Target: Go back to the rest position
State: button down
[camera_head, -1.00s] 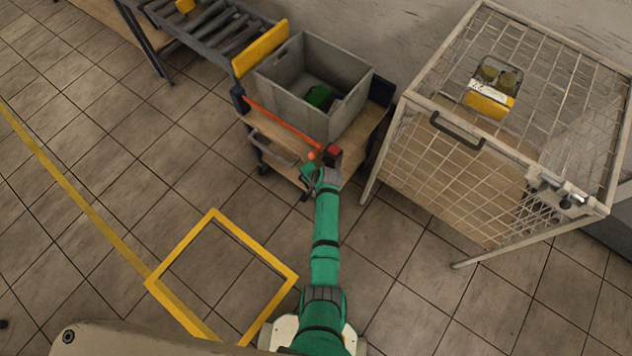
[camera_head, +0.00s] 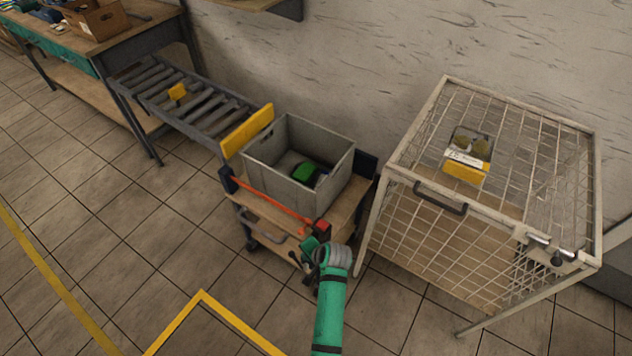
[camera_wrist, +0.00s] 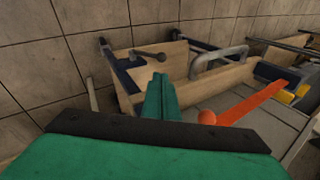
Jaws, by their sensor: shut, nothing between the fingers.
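My arm reaches up from the bottom of the head view, with green links and a grey wrist. My gripper (camera_head: 309,243) is at the front right corner of the wooden cart (camera_head: 262,212). In the wrist view its green fingers (camera_wrist: 160,88) are together, with nothing between them. The orange-red bar (camera_wrist: 252,104) with a round end knob lies to the right of the fingers in that view; it also shows along the cart's front in the head view (camera_head: 272,202). A grey crate (camera_head: 270,178) stands on the cart with a green and dark item (camera_head: 306,172) inside.
A wire cage (camera_head: 440,240) with a yellow and white box (camera_head: 467,165) stands close on the right. A roller conveyor (camera_head: 190,105) and a workbench (camera_head: 110,40) are at the upper left. The tiled floor at the left is clear, with yellow lines (camera_head: 55,275).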

jog(key=shift+d, duration=0.1)
jog(key=s+d+n+t+h, duration=0.25)
jog(key=s+t, duration=0.25)
jog(key=s, duration=1.3)
jog(key=s+d+r+n+t+h, duration=0.1)
jog(key=s+d+r+n+t, duration=0.1)
jog(key=s+r, duration=0.7)
jog(key=s+d+r+n+t+h, duration=0.1)
jog(key=s+r, duration=0.7)
jog(key=r, duration=0.9)
jog(key=d+n+t, duration=0.1)
jog(key=n+t, duration=0.1)
jog(key=t, duration=0.1)
jog(key=shift+s+d, duration=0.15)
jog(key=shift+s, duration=0.25)
